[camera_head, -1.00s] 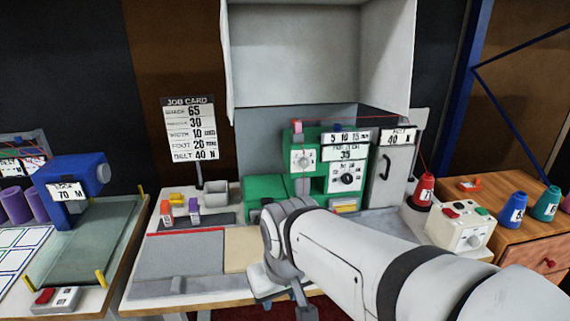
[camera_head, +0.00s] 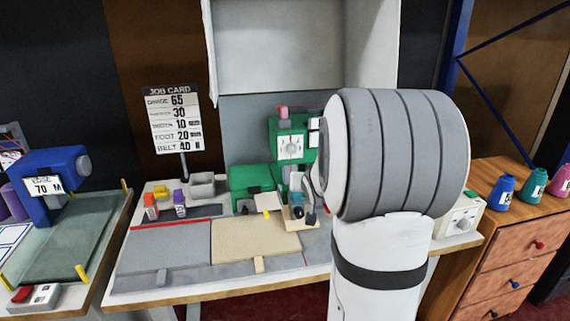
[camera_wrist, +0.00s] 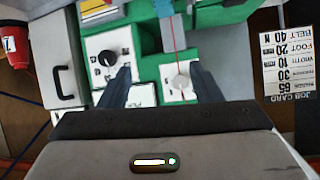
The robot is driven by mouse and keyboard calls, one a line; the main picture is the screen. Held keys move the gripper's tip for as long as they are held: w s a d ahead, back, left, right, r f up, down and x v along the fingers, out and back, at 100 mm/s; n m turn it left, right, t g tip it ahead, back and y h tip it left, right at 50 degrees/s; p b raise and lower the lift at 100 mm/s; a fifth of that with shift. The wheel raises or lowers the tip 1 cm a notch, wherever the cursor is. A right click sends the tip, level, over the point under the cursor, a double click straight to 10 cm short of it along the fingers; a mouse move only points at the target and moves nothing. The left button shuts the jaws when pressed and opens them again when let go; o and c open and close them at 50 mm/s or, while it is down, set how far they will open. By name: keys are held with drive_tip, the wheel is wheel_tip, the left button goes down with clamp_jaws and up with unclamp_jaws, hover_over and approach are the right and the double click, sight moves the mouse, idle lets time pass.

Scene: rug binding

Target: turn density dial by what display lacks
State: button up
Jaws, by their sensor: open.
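A green machine (camera_head: 250,180) stands on the bench, partly hidden by my arm in the head view. A pale round dial (camera_head: 291,147) is on its white left plate; it also shows in the wrist view (camera_wrist: 180,83). A black-knobbed dial (camera_wrist: 106,58) shows on another white plate in the wrist view. I cannot tell from labels which is density. The machine's display is hidden or unreadable now. The job card (camera_head: 172,120) reads 65, 30, 10, 20 and 40 N. My gripper (camera_wrist: 160,75) is open and empty, its fingers pointing toward the machine front between the two dials.
The bench holds a grey mat (camera_head: 165,245), a beige mat (camera_head: 255,240) and small coloured spools (camera_head: 150,206). A blue machine (camera_head: 50,180) stands left. Coloured cones (camera_head: 502,190) stand on the wooden drawers at right. A grey cabinet hangs above the machine.

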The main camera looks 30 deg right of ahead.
drive_tip(key=w+d+f+m+t+b, duration=0.1)
drive_tip(key=w+d+f+t, duration=0.15)
drive_tip(key=d, duration=0.55)
drive_tip(key=w+d+f+m+t+b, duration=0.1)
drive_tip(key=d+f+t, duration=0.3)
drive_tip(key=d, duration=0.5)
drive_tip(key=x, duration=0.7)
drive_tip(key=shift+w+h, duration=0.35)
drive_tip(key=shift+h, duration=0.05)
drive_tip(key=shift+g, duration=0.25)
drive_tip(key=shift+c, duration=0.5)
drive_tip(key=shift+f, duration=0.1)
drive_tip(key=c, duration=0.9)
